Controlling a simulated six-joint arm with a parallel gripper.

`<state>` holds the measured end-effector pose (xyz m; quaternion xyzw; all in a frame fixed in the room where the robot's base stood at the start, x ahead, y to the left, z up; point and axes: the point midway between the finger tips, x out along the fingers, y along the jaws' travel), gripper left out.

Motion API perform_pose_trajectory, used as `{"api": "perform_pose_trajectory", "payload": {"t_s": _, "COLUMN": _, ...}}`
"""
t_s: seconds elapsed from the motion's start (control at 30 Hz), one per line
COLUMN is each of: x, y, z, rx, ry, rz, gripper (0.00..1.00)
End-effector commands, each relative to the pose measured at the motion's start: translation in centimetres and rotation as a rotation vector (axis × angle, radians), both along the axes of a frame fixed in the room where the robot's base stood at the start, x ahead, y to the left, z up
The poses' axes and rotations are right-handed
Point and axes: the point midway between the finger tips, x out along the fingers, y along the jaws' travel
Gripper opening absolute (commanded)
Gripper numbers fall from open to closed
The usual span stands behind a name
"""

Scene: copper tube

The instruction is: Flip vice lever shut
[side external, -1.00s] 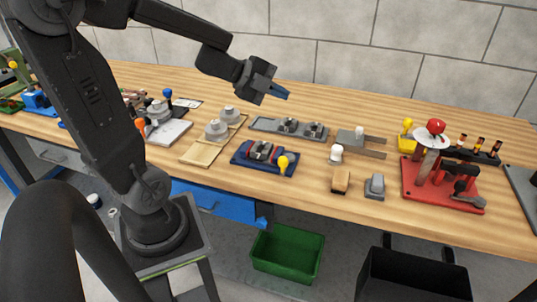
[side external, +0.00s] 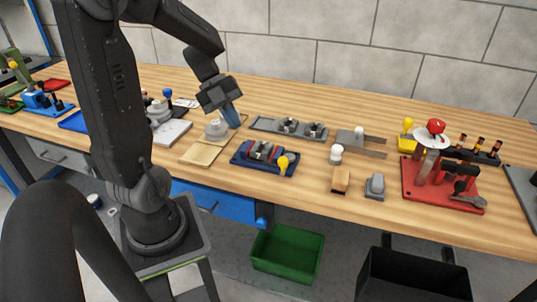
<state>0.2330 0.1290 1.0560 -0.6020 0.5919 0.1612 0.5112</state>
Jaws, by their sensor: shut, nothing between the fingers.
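The vice (side external: 262,152) sits on a dark blue base plate (side external: 248,164) near the front middle of the bench. Its lever ends in a yellow knob (side external: 282,163) at the right front of the plate. The lever's exact angle is too small to tell. My gripper (side external: 234,122) is shut and empty, with blue fingers pointing down. In the picture it is up and left of the vice, close to the grey round part (side external: 216,129) on the wooden tray. I cannot tell how high it is above the bench.
The wooden tray (side external: 200,154) lies left of the vice. A grey plate with two dark fixtures (side external: 288,125) lies behind it. A white-knobbed piece (side external: 336,154), a tan block (side external: 340,179) and a grey block (side external: 375,185) stand to the right. A red-based press (side external: 435,190) is further right.

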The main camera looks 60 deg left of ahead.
Motion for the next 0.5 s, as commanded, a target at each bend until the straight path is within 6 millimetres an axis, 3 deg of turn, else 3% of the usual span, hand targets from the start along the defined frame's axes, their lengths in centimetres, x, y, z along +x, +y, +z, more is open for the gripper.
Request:
{"api": "perform_pose_trajectory", "payload": {"t_s": 0.17, "x": 0.5, "y": -1.2, "z": -1.6, "rx": -0.004, "ry": 0.003, "rz": -0.003, "gripper": 0.00}}
{"api": "perform_pose_trajectory", "payload": {"t_s": 0.5, "x": 2.1, "y": -5.0, "z": -7.1, "rx": -0.004, "ry": 0.005, "rz": -0.005, "gripper": 0.00}}
